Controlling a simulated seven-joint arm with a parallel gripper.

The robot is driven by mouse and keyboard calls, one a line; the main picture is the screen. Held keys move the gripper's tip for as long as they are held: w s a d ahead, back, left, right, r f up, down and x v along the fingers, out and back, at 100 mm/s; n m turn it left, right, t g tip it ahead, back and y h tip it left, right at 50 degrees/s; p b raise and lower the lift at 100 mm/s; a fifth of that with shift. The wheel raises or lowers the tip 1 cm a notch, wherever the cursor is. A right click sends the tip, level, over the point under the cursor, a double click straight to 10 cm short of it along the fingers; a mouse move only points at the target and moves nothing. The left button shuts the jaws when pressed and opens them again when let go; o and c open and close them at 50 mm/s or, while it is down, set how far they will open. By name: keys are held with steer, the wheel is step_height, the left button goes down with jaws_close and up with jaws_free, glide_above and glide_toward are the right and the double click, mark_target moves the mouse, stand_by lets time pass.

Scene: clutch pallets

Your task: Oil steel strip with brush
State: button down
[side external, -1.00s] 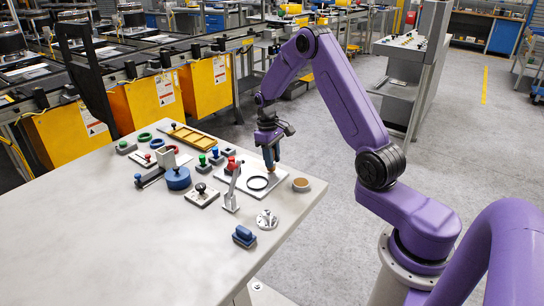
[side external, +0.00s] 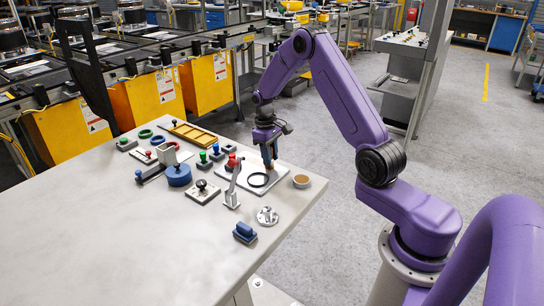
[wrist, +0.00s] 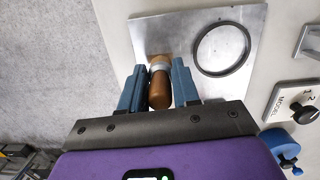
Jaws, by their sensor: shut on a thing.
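My gripper (side external: 268,163) is shut on a brush (wrist: 159,88) with a brown wooden handle and a pale metal band. Its fingers (wrist: 158,88) lie on both sides of the handle in the wrist view. The tan bristle end (wrist: 160,58) is over the flat steel plate (wrist: 172,35); I cannot tell whether it touches. The plate also shows in the side view (side external: 249,193), lying on the table. A dark ring (wrist: 195,52) lies on the plate beside the brush. A small round cup with a brown top (side external: 301,181) stands right of the plate.
A grey lever clamp (side external: 232,192) stands close by the plate. Left of it are a blue round block (side external: 178,176), a black-knobbed plate (side external: 202,191) and several coloured knobs. A yellow tray (side external: 193,134) lies behind. The table's front left (side external: 110,240) is clear.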

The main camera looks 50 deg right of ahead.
steer(key=shift+w+f, duration=0.1)
steer(key=shift+w, duration=4.25)
steer(key=shift+s, duration=4.9)
steer(key=shift+r, duration=3.1)
